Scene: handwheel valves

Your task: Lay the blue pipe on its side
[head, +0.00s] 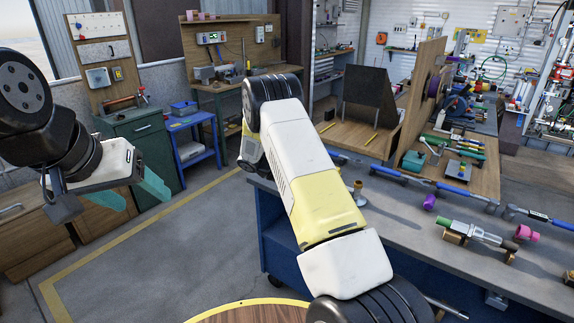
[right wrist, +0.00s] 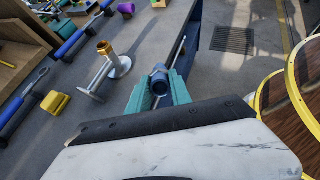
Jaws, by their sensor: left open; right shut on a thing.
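In the head view the right gripper and the pipe are not visible. My left gripper (head: 132,194) is open and empty, over the floor at the left, away from the bench.
The grey bench (head: 400,223) carries a brass-topped fitting (right wrist: 115,65), also seen in the head view (head: 358,193), blue-handled tools (head: 425,182), a purple piece (head: 429,202) and a valve assembly (head: 478,235). A yellow block (right wrist: 55,103) lies nearby. Bare bench shows between them.

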